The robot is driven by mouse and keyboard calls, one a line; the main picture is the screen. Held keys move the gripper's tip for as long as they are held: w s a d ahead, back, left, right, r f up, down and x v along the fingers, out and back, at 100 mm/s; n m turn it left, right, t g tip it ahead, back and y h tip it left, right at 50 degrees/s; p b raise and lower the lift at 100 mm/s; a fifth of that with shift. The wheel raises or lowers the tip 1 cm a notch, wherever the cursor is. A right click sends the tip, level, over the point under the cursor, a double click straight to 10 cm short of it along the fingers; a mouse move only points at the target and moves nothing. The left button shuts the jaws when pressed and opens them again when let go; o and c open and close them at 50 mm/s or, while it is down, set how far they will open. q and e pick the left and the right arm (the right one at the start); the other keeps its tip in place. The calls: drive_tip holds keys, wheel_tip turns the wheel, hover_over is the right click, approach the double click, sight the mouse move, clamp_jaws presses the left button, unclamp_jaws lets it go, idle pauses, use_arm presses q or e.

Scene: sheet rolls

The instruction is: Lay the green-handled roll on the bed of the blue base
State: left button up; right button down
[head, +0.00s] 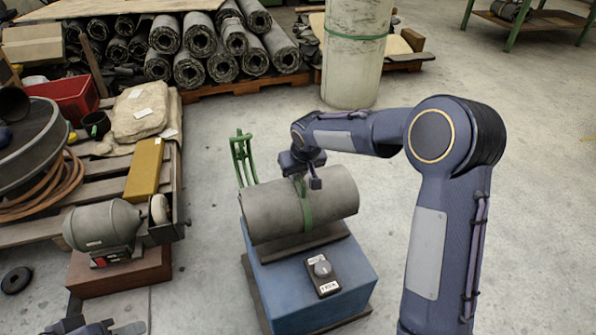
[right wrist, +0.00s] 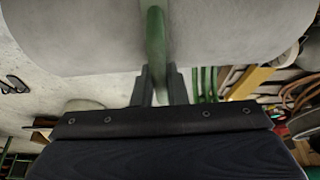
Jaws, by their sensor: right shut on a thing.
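The grey roll (head: 275,212) has a green handle (head: 306,208) around its middle. It lies level over the blue base (head: 325,300), above the dark bed (head: 305,243). I cannot tell whether it touches the bed. My right gripper (head: 301,182) is at the top of the roll, shut on the green handle. The right wrist view shows the two fingers (right wrist: 158,88) on either side of the green handle (right wrist: 156,45), with the roll (right wrist: 230,30) beyond. Only a small part of my left gripper (head: 95,328) shows at the bottom left edge.
A green tube frame (head: 243,160) stands at the roll's left end. A small dark box with a knob (head: 322,273) sits on the base's front. A grinder-like machine (head: 105,225) and a pallet stand left. Stacked dark rolls (head: 205,50) lie behind. Floor at right is clear.

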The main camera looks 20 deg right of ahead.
sight(298, 184)
wheel_tip(298, 184, down, 4)
drive_tip(key=shift+w+f+b, duration=0.1)
drive_tip(key=shift+b, duration=0.75)
drive_tip(key=c, duration=1.8)
unclamp_jaws()
drive_tip(key=shift+f, duration=0.2)
drive_tip(key=o, duration=0.3)
drive_tip(key=shift+o, duration=0.2)
drive_tip(key=shift+s+r, duration=0.1)
drive_tip(key=shift+s, duration=0.1)
